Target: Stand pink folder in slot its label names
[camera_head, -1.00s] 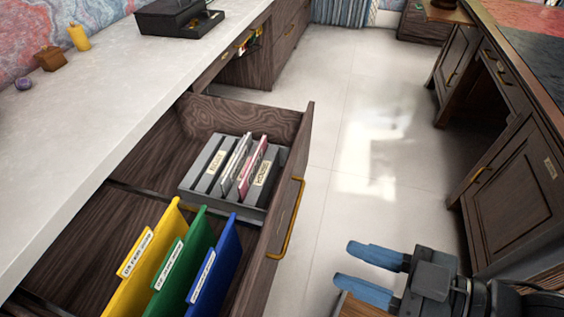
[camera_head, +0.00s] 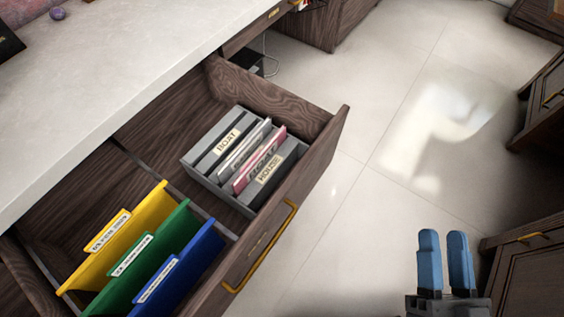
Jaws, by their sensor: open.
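The pink folder (camera_head: 262,162) stands in a grey slotted rack (camera_head: 203,170) inside the open drawer, leaning a little, next to white and grey folders (camera_head: 243,150). The rack has labels that read BOAT (camera_head: 228,141) and HOUSE (camera_head: 268,169). I cannot read any label on the pink folder. A yellow folder (camera_head: 128,235), a green folder (camera_head: 152,262) and a blue folder (camera_head: 190,268) stand in the nearer part of the drawer with small white labels too small to read. My gripper (camera_head: 445,236) is open and empty, above the floor, right of the drawer and apart from it.
The open drawer (camera_head: 325,140) has a wooden front with a brass handle (camera_head: 268,250). A pale countertop (camera_head: 130,65) overhangs its left side. Wooden cabinets (camera_head: 530,270) stand at the right. The floor (camera_head: 350,215) between is clear.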

